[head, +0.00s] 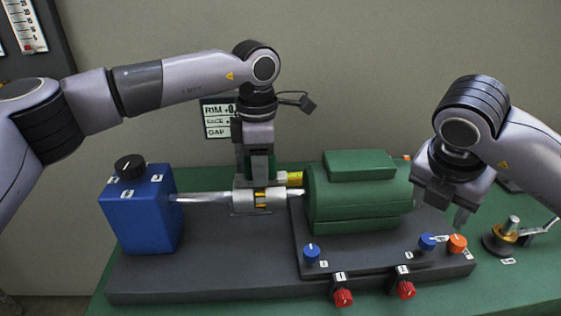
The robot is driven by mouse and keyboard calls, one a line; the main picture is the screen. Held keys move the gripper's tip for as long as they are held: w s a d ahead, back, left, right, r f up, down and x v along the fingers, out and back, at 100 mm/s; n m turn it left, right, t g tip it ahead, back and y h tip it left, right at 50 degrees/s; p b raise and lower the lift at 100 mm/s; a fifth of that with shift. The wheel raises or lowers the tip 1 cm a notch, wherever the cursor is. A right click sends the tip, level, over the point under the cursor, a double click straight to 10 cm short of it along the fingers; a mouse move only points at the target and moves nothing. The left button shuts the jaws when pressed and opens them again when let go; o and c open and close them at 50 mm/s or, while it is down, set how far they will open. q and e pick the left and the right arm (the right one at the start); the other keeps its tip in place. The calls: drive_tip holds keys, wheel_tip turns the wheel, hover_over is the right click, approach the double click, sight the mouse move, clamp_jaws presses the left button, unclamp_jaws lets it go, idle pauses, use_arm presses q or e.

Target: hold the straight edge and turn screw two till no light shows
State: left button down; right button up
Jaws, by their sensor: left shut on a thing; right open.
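My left gripper (259,187) points down at the coupling between the silver shaft (203,197) and the green motor (357,198). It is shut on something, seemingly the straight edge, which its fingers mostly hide. Small yellow patches show at the fingers; I cannot tell whether they are light through a gap. My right gripper (440,204) is open and empty at the motor's right end, above the base plate. Two red screws (343,297) and (405,289) stand at the plate's front edge, with blue knobs (312,252) and (427,241) and an orange knob (457,243) on it.
A blue box (145,212) with a black knob stands on the left of the dark base (215,273). A dial-like device (498,238) with a metal post stands on the green table at right. A sign (216,120) hangs behind, partly hidden by my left arm.

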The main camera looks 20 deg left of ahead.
use_arm(q)
drive_tip(key=c, duration=0.7)
unclamp_jaws()
drive_tip(key=shift+r, duration=0.1)
